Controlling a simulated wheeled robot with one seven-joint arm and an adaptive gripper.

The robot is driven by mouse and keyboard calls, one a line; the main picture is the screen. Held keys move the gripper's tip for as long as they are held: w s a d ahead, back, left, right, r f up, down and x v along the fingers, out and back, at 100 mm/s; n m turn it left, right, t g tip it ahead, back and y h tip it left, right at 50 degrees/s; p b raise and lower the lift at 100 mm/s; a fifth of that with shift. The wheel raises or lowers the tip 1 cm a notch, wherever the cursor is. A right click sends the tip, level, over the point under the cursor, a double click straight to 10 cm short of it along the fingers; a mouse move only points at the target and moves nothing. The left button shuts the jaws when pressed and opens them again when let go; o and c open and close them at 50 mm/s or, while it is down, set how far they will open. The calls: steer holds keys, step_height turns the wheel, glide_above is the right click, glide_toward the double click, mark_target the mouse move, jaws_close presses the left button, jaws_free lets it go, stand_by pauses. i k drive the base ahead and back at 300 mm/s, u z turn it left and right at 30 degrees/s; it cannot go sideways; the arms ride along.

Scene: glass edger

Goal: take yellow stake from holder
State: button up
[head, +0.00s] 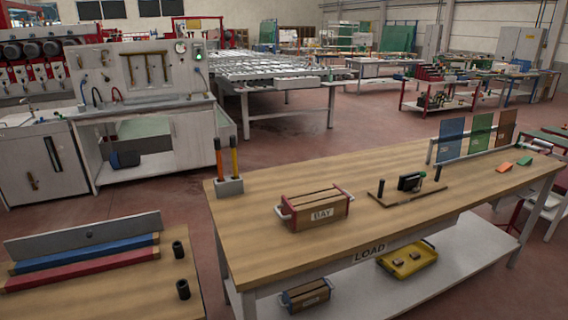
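The yellow stake (234,158) stands upright in a small grey holder (230,187) at the left back corner of the wooden table. It has a dark upper end. An orange stake (218,159) stands upright in the same holder, just to its left. The lower ends of both stakes are hidden inside the holder. My gripper is not in view.
A crate marked BAY (315,208) sits right of the holder on the table (260,225). Farther right are a wooden board with a black device (410,182) and coloured panels (480,135). A second table (130,290) with coloured bars stands front left. Red floor separates the tables.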

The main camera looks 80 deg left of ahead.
mark_target(233, 143)
steer(key=i, duration=0.95)
steer(key=u, duration=3.55)
